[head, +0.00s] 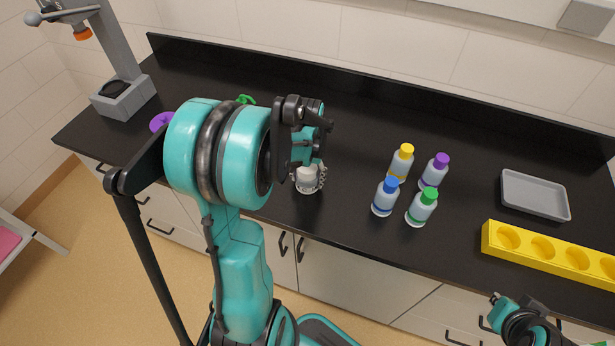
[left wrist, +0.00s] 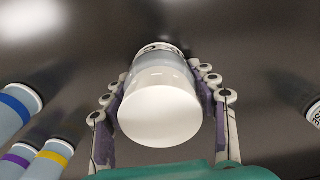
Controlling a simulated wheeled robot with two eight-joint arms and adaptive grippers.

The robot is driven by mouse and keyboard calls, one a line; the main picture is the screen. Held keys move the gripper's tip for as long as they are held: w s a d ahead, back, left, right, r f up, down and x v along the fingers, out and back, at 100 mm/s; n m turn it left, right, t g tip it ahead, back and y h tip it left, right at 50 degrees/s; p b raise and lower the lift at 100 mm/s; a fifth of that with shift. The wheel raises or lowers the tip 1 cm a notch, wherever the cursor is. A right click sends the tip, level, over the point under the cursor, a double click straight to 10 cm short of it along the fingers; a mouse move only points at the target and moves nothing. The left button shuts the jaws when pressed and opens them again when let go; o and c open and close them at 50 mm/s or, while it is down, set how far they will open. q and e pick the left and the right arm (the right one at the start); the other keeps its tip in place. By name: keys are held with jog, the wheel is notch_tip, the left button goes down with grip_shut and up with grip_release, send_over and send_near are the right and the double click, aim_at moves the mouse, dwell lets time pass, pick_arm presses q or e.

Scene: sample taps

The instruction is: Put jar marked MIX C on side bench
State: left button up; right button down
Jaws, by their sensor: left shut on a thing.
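My left gripper (head: 308,170) is shut on a white-lidded jar (left wrist: 160,105) over the black counter (head: 350,235). In the left wrist view its fingers (left wrist: 163,108) press on both sides of the jar. The jar (head: 307,182) is partly hidden by the gripper in the head view. Its marking is not readable in either view, so I cannot tell whether it says MIX C. My right gripper is at the lower right of the head view (head: 520,312), and its fingers cannot be made out. A white surface (head: 18,240) with a pink item shows at the far left.
Several bottles with yellow (head: 402,160), purple (head: 435,172), blue (head: 386,196) and green (head: 422,207) caps stand right of the jar. A grey tray (head: 535,207) and yellow holed rack (head: 487,236) are further right. A grey stand (head: 123,100) is at the back left.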

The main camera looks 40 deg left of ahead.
pick_arm(q)
jog(key=o, duration=1.2)
jog(key=shift+f, duration=0.15)
jog(key=shift+c, duration=0.2)
jog(key=shift+r+p, duration=0.3)
jog(key=shift+r, duration=0.25)
notch_tip(320, 180, up, 10)
jog(key=p, duration=0.3)
jog(key=shift+d+r, duration=0.15)
jog(key=shift+r, duration=0.5)
jog(key=s+d+r+m+t, duration=0.1)
jog(key=s+d+t, duration=0.2)
jog(key=d, duration=0.6)
jog(key=s+d+r+m+t, duration=0.2)
jog(key=s+d+t, duration=0.2)
jog(key=d, duration=0.5)
jog(key=shift+s+m, duration=0.25)
jog(key=shift+m, duration=0.05)
